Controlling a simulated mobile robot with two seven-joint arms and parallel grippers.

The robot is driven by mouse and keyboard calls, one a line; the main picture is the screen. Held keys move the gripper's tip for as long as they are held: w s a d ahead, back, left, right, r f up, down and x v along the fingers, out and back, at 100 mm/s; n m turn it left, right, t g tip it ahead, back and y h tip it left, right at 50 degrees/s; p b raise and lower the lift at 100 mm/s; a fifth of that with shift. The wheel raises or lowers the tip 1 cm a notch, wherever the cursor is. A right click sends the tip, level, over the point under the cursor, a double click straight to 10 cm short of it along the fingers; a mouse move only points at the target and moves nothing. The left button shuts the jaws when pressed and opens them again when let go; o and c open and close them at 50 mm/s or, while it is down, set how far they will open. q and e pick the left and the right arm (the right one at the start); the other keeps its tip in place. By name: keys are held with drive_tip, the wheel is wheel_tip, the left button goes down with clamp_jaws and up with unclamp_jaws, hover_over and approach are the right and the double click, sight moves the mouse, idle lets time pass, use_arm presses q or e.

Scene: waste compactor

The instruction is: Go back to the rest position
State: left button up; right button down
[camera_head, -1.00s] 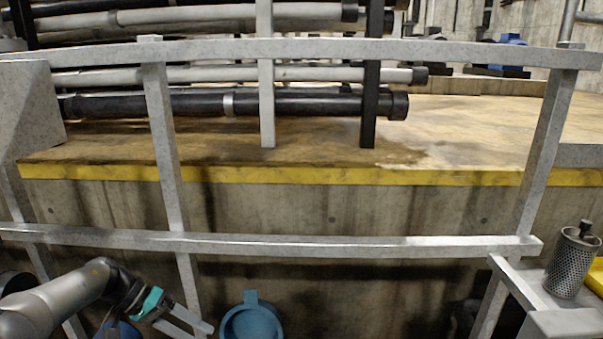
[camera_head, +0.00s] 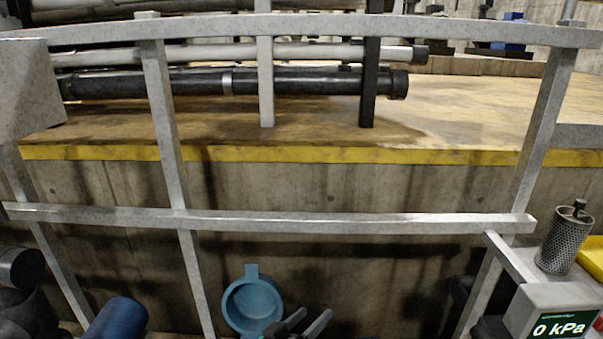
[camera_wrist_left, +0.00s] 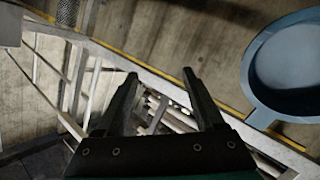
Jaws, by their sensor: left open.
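My left gripper (camera_head: 308,318) shows only as two grey fingers at the bottom edge of the head view, just right of a blue round pan-shaped part (camera_head: 252,304). In the left wrist view, my left gripper (camera_wrist_left: 160,75) has its two dark fingers apart with nothing between them. The blue round part (camera_wrist_left: 290,70) is to the right of the fingers there, apart from them. My right gripper is in neither view.
A grey metal railing (camera_head: 330,222) crosses in front of a concrete ledge with a yellow edge (camera_head: 330,154). Pipes (camera_head: 290,82) lie behind it.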

use_arm(q)
drive_tip(key=s+a+f+g+y, duration=0.1)
drive_tip(key=s+a+g+y, duration=0.2)
drive_tip(key=s+a, duration=0.5)
drive_tip(key=s+a+g+y, duration=0.3)
drive_tip(key=s+a, duration=0.1)
drive_tip(key=s, duration=0.7)
drive_tip(key=s+a+f+g+y, duration=0.1)
drive_tip(key=s+a+g+y, duration=0.2)
drive_tip(key=s+a, duration=0.5)
wheel_tip(320, 180, down, 25)
drive_tip(key=s+d+g+b, duration=0.1)
drive_tip(key=s+d+b, duration=0.1)
drive_tip(key=s+b, duration=0.15)
drive_tip(key=s+a+f+b, duration=0.1)
drive_tip(key=s+f+b, duration=0.1)
drive_tip(key=s+f, duration=0.5)
drive_tip(key=s+a+f+g+b, duration=0.1)
drive_tip(key=s+f, duration=0.7)
drive_tip(key=f, duration=0.3)
drive_tip(key=shift+s+a+f+m+g+b, duration=0.2)
drive_tip(key=shift+a+f+m+g+b, duration=0.1)
drive_tip(key=shift+m+b, duration=0.1)
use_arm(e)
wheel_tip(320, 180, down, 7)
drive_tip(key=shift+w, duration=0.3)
use_arm(q)
drive_tip(key=shift+w, duration=0.1)
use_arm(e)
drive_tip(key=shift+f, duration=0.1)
